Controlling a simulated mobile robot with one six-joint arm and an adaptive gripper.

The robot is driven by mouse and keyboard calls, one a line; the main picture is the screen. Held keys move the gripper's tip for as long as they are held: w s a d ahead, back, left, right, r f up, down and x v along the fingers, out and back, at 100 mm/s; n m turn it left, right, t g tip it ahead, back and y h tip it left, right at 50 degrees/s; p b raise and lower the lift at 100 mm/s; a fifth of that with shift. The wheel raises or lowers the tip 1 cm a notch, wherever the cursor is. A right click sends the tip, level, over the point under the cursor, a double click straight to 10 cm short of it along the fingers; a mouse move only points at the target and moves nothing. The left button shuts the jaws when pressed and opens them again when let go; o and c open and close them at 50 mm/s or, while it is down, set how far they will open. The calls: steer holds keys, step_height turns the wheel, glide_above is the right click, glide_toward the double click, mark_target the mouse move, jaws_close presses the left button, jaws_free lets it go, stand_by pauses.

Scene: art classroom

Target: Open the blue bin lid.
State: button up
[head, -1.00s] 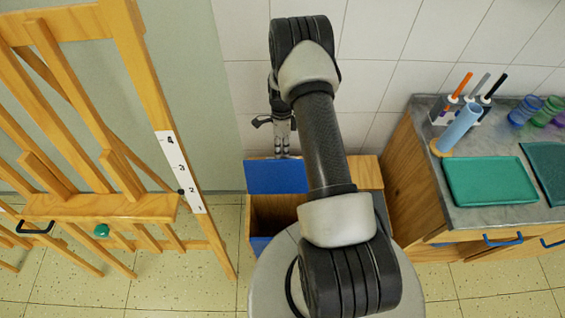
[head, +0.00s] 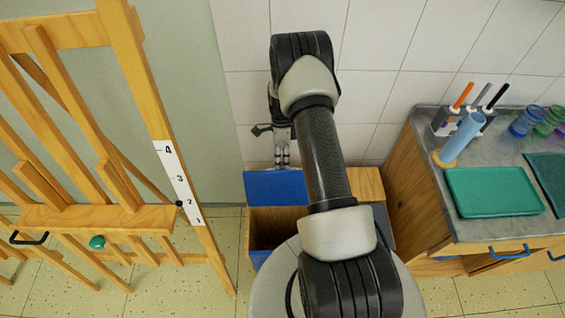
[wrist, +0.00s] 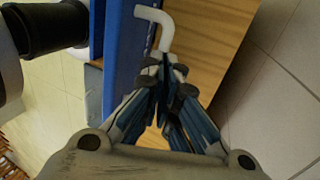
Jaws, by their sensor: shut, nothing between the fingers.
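The blue bin lid (head: 275,188) stands raised at the back of its opening in the head view, with the dark bin interior (head: 272,230) showing below it. In the wrist view the lid (wrist: 127,50) is seen nearly edge-on, left of my fingers. A white bent handle (wrist: 158,17) sticks out from its face. My gripper (head: 282,160) is behind the lid's top edge in the head view. In the wrist view my gripper (wrist: 165,72) is shut and empty, its tips close to the handle's lower end; whether they touch it is unclear.
The wooden bin cabinet (head: 368,184) stands against the tiled wall. A wooden easel (head: 100,217) is at the left. At the right is a grey counter (head: 450,222) with a green tray (head: 495,191) and a blue cylinder (head: 462,137). Some floor shows between easel and bin.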

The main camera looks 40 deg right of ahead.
steer(key=o, duration=0.3)
steer(key=x, duration=0.3)
steer(key=shift+d+f, duration=0.2)
steer(key=shift+f, duration=0.25)
steer(key=o, duration=0.9)
steer(key=shift+w+d+f, duration=0.2)
steer(key=shift+w+f, duration=0.15)
steer(key=shift+w, duration=0.1)
steer(key=shift+o, duration=1)
steer(key=shift+r, duration=0.1)
steer(key=shift+a+r, duration=0.1)
steer(key=shift+r, duration=0.1)
steer(key=shift+c, duration=0.4)
steer(key=shift+r, duration=0.15)
steer(key=shift+c, duration=0.4)
steer(key=v, duration=0.2)
steer(key=shift+w+r, duration=0.25)
steer(key=shift+r, duration=0.05)
steer(key=c, duration=0.6)
steer(key=v, duration=0.9)
steer(key=shift+r, duration=0.35)
